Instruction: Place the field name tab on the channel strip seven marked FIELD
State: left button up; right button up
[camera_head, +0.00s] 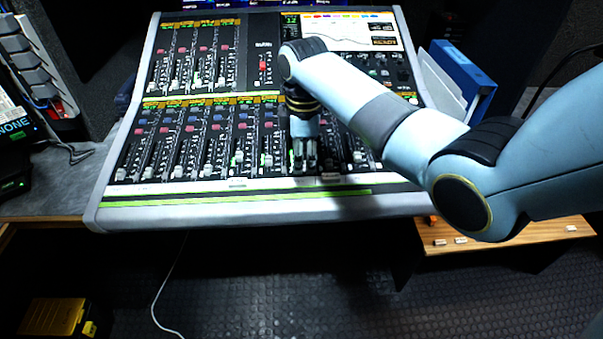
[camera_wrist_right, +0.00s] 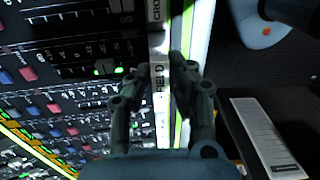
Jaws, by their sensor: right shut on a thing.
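My right gripper (camera_head: 305,168) reaches down over the front edge of the mixing console (camera_head: 200,207), at the lower fader row. In the right wrist view, the fingers of my right gripper (camera_wrist_right: 163,68) are closed around the white field name tab (camera_wrist_right: 161,82), with "FIELD" lettered on it. The tab lies along the pale strip below the faders; I cannot tell whether it touches the strip. The channel strip seven marking is hidden or too small to read. My left gripper is not in view.
Another white tab (camera_wrist_right: 157,10) sits further along the strip. In the head view, white tabs show at the front edge (camera_head: 238,183) and small pieces lie on a wooden shelf (camera_head: 500,238) at right. Blue binders (camera_head: 463,75) stand right of the console.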

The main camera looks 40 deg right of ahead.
aim_at(302, 182)
jog(key=shift+w+f, duration=0.2)
jog(key=shift+f, duration=0.05)
notch_tip(302, 182, down, 3)
jog(key=shift+a+f, duration=0.1)
jog(key=shift+f, duration=0.3)
jog(key=o, duration=0.9)
jog(key=shift+c, duration=0.2)
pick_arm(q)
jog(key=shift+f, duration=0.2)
